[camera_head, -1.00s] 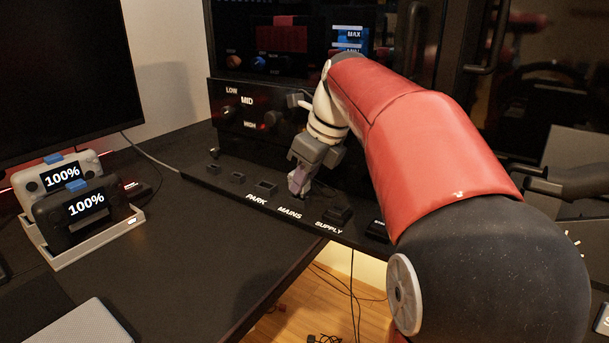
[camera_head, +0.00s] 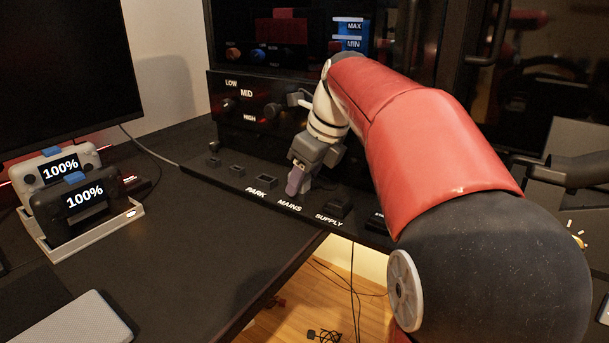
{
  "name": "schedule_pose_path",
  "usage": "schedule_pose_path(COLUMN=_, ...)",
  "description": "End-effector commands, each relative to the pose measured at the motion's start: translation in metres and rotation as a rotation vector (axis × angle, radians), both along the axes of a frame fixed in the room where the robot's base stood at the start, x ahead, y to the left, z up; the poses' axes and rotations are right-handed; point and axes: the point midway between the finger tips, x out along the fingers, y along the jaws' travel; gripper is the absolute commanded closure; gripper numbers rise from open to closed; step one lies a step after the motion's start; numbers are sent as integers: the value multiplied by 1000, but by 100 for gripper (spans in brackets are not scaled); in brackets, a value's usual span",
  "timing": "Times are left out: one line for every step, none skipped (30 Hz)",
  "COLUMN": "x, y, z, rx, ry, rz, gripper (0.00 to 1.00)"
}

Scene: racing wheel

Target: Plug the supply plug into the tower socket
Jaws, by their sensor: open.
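My gripper (camera_head: 297,184) points down at the strip by the MAINS label. Its jaws are open, and I cannot make out anything between the purple-grey fingertips. A small grey piece shows just right of the fingers; I cannot tell whether they touch it. A dark block (camera_head: 339,206) sits on the strip behind the SUPPLY label, right of my gripper. I cannot tell whether it is the supply plug. A dark plug-like piece with a cord (camera_head: 325,335) lies on the floor. The tower (camera_head: 240,105) stands behind the strip; my arm covers part of it, and I cannot pick out its socket.
The labelled strip (camera_head: 225,182) carries several small dark blocks left of my gripper. Two handheld devices stand in a white dock (camera_head: 95,243) at left. The desk (camera_head: 200,240) between is clear.

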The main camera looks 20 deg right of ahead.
Motion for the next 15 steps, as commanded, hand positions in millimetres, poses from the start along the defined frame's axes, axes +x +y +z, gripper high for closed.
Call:
schedule_pose_path(x=0, y=0, z=1, rx=0, ry=0, rz=0, gripper=50)
schedule_pose_path(x=-1, y=-1, z=3, rx=0, ry=-1, rz=0, gripper=50)
schedule_pose_path(x=-2, y=-2, z=7, rx=0, ry=-1, rz=0, gripper=50)
schedule_pose_path(x=-3, y=-2, z=10, rx=0, ry=-1, rz=0, gripper=50)
schedule_pose_path(x=-4, y=-3, z=14, rx=0, ry=-3, rz=-1, gripper=50)
schedule_pose_path(x=-6, y=-5, z=21, rx=0, ry=-4, rz=-1, gripper=50)
schedule_pose_path(x=-8, y=-6, z=25, rx=-1, ry=-3, rz=-1, gripper=50)
schedule_pose_path(x=-9, y=-7, z=31, rx=-1, ry=-3, rz=-1, gripper=50)
schedule_pose_path(x=-11, y=-9, z=38, rx=-1, ry=-3, rz=-1, gripper=50)
schedule_pose_path(x=-13, y=-10, z=42, rx=0, ry=-3, rz=-1, gripper=50)
schedule_pose_path(x=-14, y=-11, z=47, rx=-1, ry=-3, rz=-1, gripper=50)
schedule_pose_path(x=-17, y=-12, z=53, rx=-1, ry=-2, rz=-1, gripper=50)
schedule_pose_path(x=-18, y=-14, z=57, rx=-1, ry=-2, rz=-2, gripper=50)
schedule_pose_path(x=-19, y=-14, z=60, rx=0, ry=-3, rz=-1, gripper=50)
schedule_pose_path(x=-21, y=-16, z=64, rx=-1, ry=-2, rz=-2, gripper=50)
